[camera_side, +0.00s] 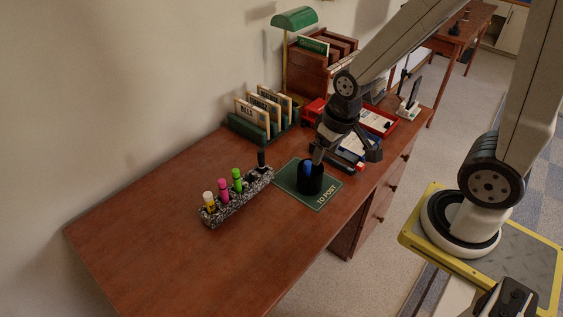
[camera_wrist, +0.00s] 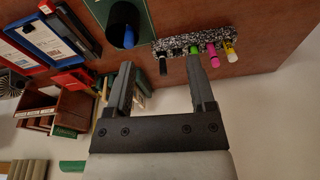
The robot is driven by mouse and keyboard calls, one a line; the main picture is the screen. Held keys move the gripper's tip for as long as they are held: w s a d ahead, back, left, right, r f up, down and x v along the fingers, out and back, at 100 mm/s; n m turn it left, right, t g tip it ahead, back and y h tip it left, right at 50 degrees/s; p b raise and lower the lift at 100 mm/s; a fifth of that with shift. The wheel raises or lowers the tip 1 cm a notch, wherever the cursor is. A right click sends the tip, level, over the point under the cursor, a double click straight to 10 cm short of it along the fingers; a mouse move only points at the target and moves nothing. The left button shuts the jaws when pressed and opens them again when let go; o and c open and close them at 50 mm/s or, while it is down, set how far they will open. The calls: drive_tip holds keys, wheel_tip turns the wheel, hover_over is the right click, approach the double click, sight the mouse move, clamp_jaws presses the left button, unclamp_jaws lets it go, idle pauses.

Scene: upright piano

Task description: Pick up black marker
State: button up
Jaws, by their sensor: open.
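The black marker (camera_side: 262,160) stands upright at the far end of a speckled holder (camera_side: 236,204) on the brown desk. In the wrist view the black marker (camera_wrist: 162,64) shows between my fingertips in the picture, at the end of the holder (camera_wrist: 220,37). My gripper (camera_side: 346,158) is open and empty, above the desk to the right of the marker in the side view. In the wrist view my gripper (camera_wrist: 160,64) has its fingers spread wide, and one finger partly covers the green marker (camera_wrist: 194,50).
Green (camera_side: 237,178), pink (camera_side: 223,189) and yellow (camera_side: 209,203) markers share the holder. A black cup (camera_side: 310,182) with a blue marker stands on a green mat (camera_side: 322,204). A letter rack (camera_side: 250,128) stands behind. The desk's near left is clear.

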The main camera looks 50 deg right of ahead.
drive_tip(key=m, duration=0.1)
drive_tip(key=m+t+y, duration=0.6)
drive_tip(key=m+y, duration=0.5)
drive_tip(key=m, duration=1.2)
approach(261, 160)
wheel_tip(261, 160, down, 3)
drive_tip(key=w, duration=0.2)
drive_tip(key=shift+a+r+x, duration=0.1)
drive_tip(key=shift+r+x, duration=0.05)
drive_tip(key=shift+x, duration=1.95)
drive_tip(key=shift+a+r+x, duration=0.15)
drive_tip(key=shift+x, duration=1.9)
drive_tip(key=shift+s, duration=0.15)
clamp_jaws()
